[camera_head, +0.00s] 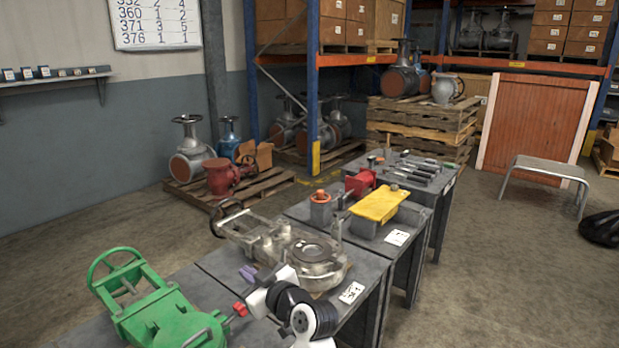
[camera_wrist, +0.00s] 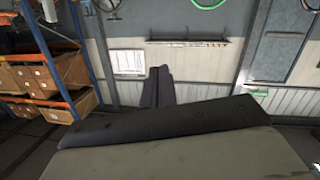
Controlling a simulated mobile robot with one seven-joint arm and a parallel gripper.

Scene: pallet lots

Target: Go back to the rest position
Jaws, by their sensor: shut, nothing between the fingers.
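My gripper (camera_wrist: 158,86) shows in the wrist view as two dark fingers lying together, with nothing between them. Behind it in that view are the wall and a shelf, apparently upside down. In the head view my white and black arm (camera_head: 312,318) reaches over the near workbench, at the bottom centre.
A row of grey benches holds a yellow-topped part (camera_head: 380,203) and a red part (camera_head: 361,182). Valves stand on a floor pallet (camera_head: 215,192) at the left. A metal step stool (camera_head: 545,168) and a black bag (camera_head: 601,228) are on the right. The floor at the lower right is clear.

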